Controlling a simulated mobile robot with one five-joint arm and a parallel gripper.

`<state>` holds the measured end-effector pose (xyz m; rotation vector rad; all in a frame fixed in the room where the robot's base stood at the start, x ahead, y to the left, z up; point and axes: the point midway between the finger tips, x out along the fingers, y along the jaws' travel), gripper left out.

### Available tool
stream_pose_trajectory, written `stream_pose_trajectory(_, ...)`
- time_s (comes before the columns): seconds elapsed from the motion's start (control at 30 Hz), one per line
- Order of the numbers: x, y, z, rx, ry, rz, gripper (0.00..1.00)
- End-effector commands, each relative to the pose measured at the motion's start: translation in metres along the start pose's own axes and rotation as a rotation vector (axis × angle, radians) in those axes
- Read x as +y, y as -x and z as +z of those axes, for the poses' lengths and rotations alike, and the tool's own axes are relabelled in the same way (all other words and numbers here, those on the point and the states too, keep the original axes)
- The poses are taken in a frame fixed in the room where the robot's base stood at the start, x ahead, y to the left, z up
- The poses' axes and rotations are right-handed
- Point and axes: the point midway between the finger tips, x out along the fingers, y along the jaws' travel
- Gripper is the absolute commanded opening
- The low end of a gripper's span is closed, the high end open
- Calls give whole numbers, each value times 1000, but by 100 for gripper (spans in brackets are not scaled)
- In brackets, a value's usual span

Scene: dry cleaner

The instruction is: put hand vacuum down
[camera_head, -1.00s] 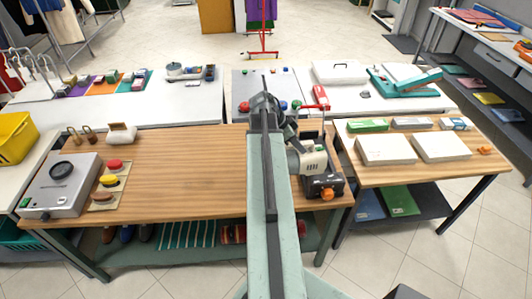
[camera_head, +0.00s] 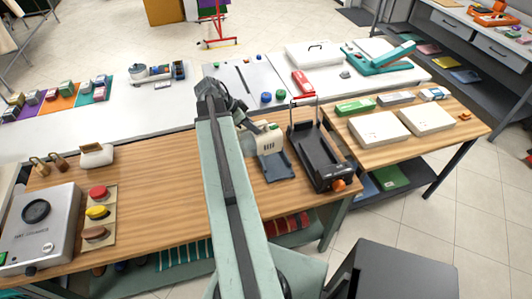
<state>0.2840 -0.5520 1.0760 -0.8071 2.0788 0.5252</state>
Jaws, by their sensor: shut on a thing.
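The hand vacuum appears to be the cream rounded device with a vented end (camera_head: 265,139), above or on the wooden table (camera_head: 170,175), just right of my arm. A flat blue-grey piece (camera_head: 276,166) shows directly below it; I cannot tell whether it belongs to the vacuum. My gripper (camera_head: 243,124) is at the vacuum's back end and shut on it, with its fingers mostly hidden by my arm and the vacuum. I cannot tell whether the vacuum touches the tabletop.
A black device with an upright handle and orange knob (camera_head: 322,160) stands close to the right. White boxes (camera_head: 380,130) lie on the right table. The wood between is clear.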

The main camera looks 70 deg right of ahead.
Motion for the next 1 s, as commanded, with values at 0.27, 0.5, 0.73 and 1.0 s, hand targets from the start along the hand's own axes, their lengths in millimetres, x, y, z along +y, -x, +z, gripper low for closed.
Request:
stream_pose_trajectory(0.27, 7, -9, 7, 3, -16, -1, 0)
stream_pose_trajectory(0.5, 34, -38, 30, 9, -88, -4, 0)
stream_pose_trajectory(0.73, 46, -47, 36, 12, -130, -5, 0)
stream_pose_trajectory(1.0, 32, -53, 26, 12, -132, -6, 0)
